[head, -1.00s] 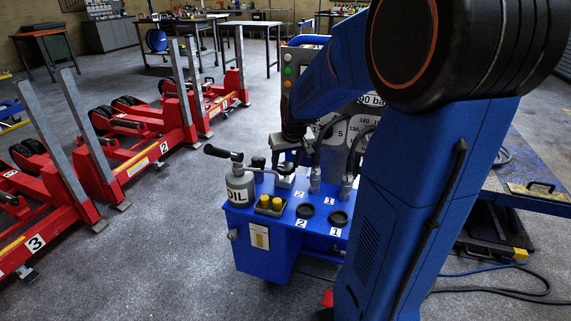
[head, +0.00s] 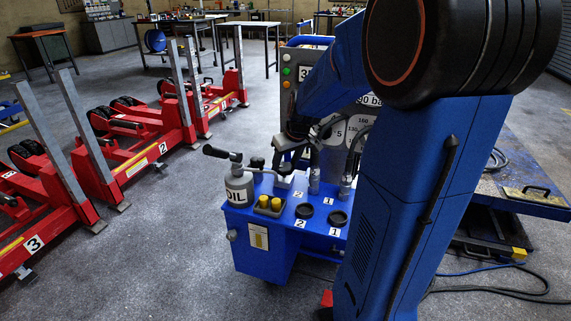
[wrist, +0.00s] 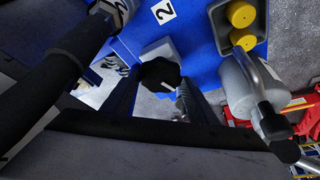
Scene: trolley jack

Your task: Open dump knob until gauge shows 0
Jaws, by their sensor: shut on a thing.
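The black lobed dump knob (wrist: 160,74) with a white mark sits above a grey block (wrist: 160,48) in the wrist view. My gripper (wrist: 159,88) has its dark fingers either side of the knob and is shut on it. In the head view my gripper (head: 288,155) is low over the blue power unit (head: 262,228), above the grey block, and hides the knob. A display reading "90 ba" (head: 369,100) is cut off by my arm. I cannot make out a gauge needle.
The OIL can (head: 238,187) with its black-handled lever (head: 216,151) stands just left of my gripper. Yellow caps (head: 269,202) and hose fittings (head: 315,180) are close by. Red jacks (head: 160,150) stand to the left. A blue lift platform (head: 520,190) is at right.

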